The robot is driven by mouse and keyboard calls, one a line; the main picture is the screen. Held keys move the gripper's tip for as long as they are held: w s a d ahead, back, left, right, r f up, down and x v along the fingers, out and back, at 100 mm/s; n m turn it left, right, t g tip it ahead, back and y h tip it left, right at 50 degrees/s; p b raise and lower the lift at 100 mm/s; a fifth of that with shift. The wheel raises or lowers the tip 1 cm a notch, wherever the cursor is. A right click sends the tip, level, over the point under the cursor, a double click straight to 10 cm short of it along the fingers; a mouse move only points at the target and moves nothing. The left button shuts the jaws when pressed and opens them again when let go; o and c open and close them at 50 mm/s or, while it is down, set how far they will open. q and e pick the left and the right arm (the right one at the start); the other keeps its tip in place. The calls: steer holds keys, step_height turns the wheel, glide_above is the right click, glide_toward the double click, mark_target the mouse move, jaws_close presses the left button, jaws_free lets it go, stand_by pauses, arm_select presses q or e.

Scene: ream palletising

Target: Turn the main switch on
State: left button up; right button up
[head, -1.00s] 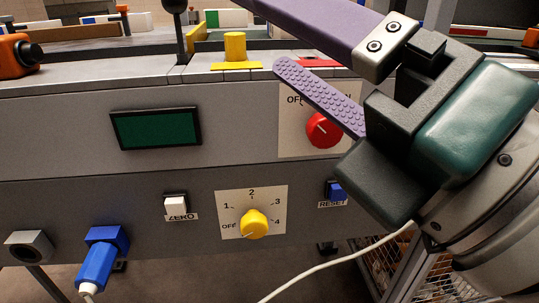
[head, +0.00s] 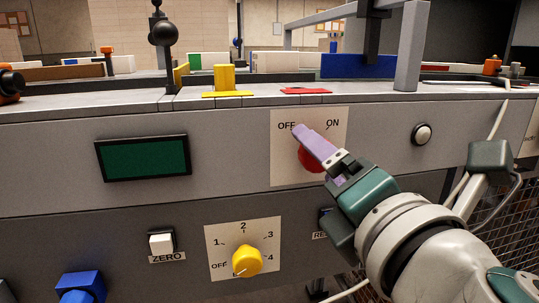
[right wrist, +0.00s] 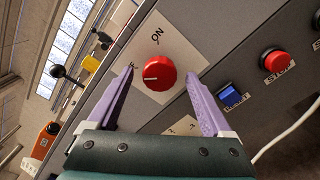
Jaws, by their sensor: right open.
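The main switch is a red round knob (head: 311,158) on a pale plate (head: 284,172) marked OFF at left and ON at right. My right gripper (right wrist: 161,76) is in front of it, with purple fingers open on either side of the knob (right wrist: 159,72). In the right wrist view a gap shows between the knob and each finger. The knob's white mark points left, toward the OFF side, whose label is partly covered by a finger. In the head view the gripper hides part of the knob. My left gripper is not in view.
A yellow dial (head: 247,261), a white ZERO button (head: 161,241) and a dark green display (head: 143,157) are on the panel. The blue button (right wrist: 231,93) and red STOP button (right wrist: 277,61) lie beyond the right finger in the wrist view. A white cable (right wrist: 288,136) hangs nearby.

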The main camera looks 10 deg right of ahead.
steer(key=shift+w, duration=0.45)
steer(key=shift+c, duration=0.2)
jaws_close()
steer(key=shift+m, duration=0.4)
steer(key=shift+r+m+p, duration=0.1)
steer(key=shift+m+p, duration=0.4)
steer(key=shift+m, duration=8)
